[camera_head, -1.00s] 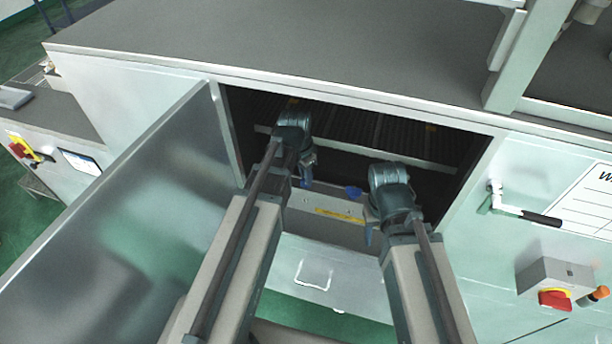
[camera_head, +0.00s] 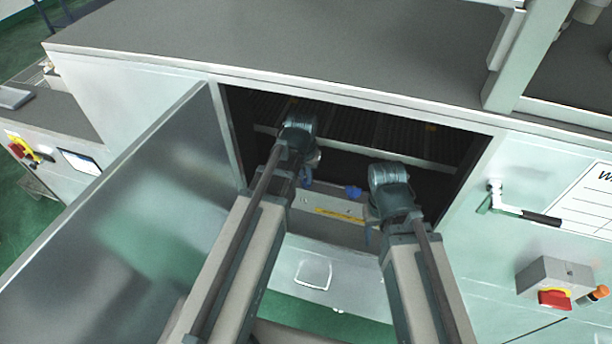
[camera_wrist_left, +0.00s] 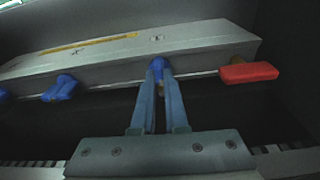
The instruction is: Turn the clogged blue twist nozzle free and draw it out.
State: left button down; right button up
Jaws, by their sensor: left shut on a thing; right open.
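In the left wrist view, my left gripper (camera_wrist_left: 158,90) is shut on a blue twist nozzle (camera_wrist_left: 157,68) at the lower edge of a grey bar. The fingers hide much of this nozzle, and whether it is still seated in the bar is hard to tell. A small brownish patch shows between the fingers. In the head view my left gripper (camera_head: 307,178) is inside the cabinet opening, partly hidden by its wrist. Another blue nozzle (camera_wrist_left: 60,88) sits further left on the bar. My right gripper (camera_head: 369,236) is open at the opening's right part, its fingers mostly hidden.
The grey bar (camera_wrist_left: 200,50) carries a yellow strip (camera_wrist_left: 88,44). A red handle (camera_wrist_left: 248,73) sticks out just right of the held nozzle. The open door (camera_head: 130,220) bounds the left side; the cabinet top (camera_head: 300,50) overhangs the opening. Dark slatted racks lie behind.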

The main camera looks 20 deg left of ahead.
pick_arm(q)
jog(key=shift+n, duration=0.3)
jog(key=shift+r+p, duration=1.35)
pick_arm(e)
jog(key=shift+r, duration=1.35)
pick_arm(q)
notch_tip(320, 180, up, 4)
jog(key=p, duration=0.4)
jog(key=shift+r, duration=0.2)
pick_arm(e)
notch_tip(320, 180, up, 4)
jog(key=shift+r, duration=0.15)
pick_arm(q)
jog(key=shift+f, duration=0.15)
